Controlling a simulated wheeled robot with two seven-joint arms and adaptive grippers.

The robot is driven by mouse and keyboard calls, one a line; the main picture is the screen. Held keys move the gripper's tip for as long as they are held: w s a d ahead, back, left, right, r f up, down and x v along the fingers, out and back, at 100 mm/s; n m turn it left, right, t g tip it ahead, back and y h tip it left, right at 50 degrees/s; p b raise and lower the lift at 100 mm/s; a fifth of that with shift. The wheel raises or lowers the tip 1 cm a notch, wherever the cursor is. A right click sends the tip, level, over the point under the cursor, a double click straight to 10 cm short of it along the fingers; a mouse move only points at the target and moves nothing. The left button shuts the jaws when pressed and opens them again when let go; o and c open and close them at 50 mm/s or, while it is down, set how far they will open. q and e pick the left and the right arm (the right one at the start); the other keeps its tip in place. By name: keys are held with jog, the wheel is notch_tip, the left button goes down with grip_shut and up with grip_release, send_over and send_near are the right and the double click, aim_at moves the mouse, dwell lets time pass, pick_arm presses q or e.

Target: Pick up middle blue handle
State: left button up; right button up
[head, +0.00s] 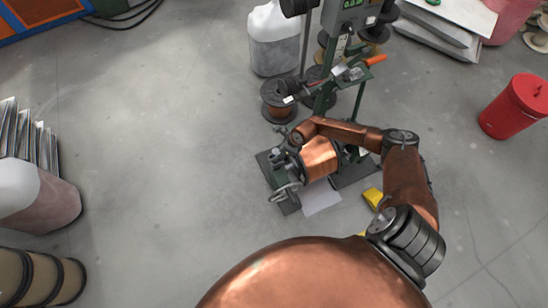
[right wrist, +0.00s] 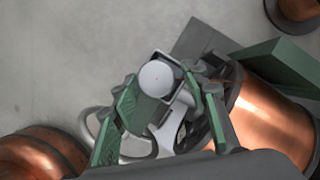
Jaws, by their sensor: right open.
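No blue handle can be made out in either view. A copper-wound spool (head: 321,158) sits in a dark, green-trimmed machine; its copper side also fills the right of the right wrist view (right wrist: 270,118). A silver curved handle (head: 286,191) is at the machine's lower left. My right gripper (head: 291,147) is over the left end of the spool. In the right wrist view its green fingers are apart, around or above a pale round knob (right wrist: 157,77) in a dark housing. Contact cannot be told. My left gripper is out of view.
A green stand (head: 325,98) with a display and an orange lever (head: 375,60) rises behind the spool. A dark copper spool (head: 278,100) and a white jug (head: 272,40) stand behind. A red bin (head: 515,106) is at right.

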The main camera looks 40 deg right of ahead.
jog(key=shift+w+f, duration=0.1)
jog(key=shift+f, duration=0.15)
jog(key=shift+c, duration=0.5)
jog(key=shift+r, duration=0.1)
grip_shut()
